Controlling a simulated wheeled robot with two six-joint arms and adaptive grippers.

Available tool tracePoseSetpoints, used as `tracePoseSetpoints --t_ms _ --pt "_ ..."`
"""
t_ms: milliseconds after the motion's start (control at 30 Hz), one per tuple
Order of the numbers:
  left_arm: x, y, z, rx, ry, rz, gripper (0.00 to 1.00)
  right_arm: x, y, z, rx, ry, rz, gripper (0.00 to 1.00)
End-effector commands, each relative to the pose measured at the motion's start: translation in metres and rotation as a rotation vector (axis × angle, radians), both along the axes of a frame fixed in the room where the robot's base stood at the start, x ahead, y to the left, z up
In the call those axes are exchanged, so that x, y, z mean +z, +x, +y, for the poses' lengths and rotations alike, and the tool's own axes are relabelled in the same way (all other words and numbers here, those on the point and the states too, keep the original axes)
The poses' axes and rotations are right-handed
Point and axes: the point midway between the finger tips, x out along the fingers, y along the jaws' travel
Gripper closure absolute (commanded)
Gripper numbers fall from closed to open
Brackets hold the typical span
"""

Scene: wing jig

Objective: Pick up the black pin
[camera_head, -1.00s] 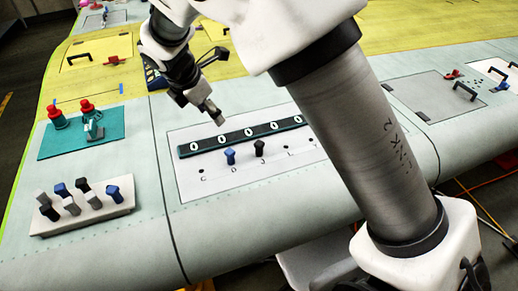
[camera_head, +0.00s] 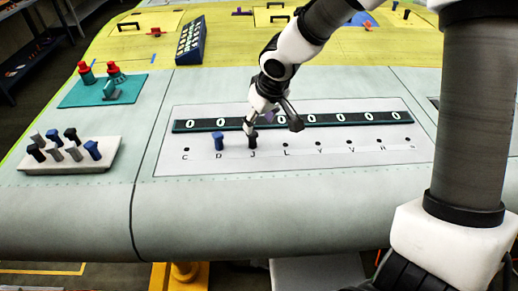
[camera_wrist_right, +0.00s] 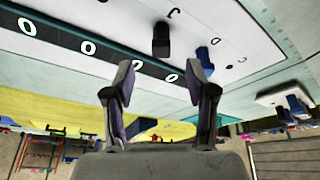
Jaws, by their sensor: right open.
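A black pin (camera_head: 253,139) stands upright in the hole marked J on the white panel. A blue pin (camera_head: 219,141) stands to its left at D. My right gripper (camera_head: 256,122) is open and empty, just behind and above the black pin. In the right wrist view the black pin (camera_wrist_right: 161,38) shows beyond the gap between the open fingertips (camera_wrist_right: 160,72), with the blue pin (camera_wrist_right: 207,56) off to the right. No contact with the pin is visible. My left gripper is not in view.
A dark strip with zeros (camera_head: 340,119) runs behind the pin row. A pale block (camera_head: 75,162) at left holds several black, grey and blue pins. A teal mat (camera_head: 75,98) with red-topped items lies behind it. Holes right of J are empty.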

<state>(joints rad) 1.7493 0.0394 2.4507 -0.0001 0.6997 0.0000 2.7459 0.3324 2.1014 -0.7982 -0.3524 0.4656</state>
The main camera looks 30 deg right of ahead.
Motion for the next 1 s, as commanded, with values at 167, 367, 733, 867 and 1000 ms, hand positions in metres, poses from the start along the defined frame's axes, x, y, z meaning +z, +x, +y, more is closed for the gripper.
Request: tracePoseSetpoints --t_ms 167,367,733,867,1000 --pt "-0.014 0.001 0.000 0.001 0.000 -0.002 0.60 -0.008 0.003 -0.004 -0.017 0.039 -0.029 0.44" --pt "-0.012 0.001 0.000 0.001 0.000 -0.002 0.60 -0.030 0.013 -0.004 -0.015 0.037 -0.028 0.44" --pt "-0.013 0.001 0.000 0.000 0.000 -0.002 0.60 -0.076 0.029 -0.007 -0.014 0.035 -0.030 0.44" --pt "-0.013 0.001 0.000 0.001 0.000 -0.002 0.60 -0.075 0.029 -0.007 -0.014 0.035 -0.030 0.44" --pt "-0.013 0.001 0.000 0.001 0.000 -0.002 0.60 -0.075 0.029 -0.007 -0.015 0.036 -0.030 0.86"
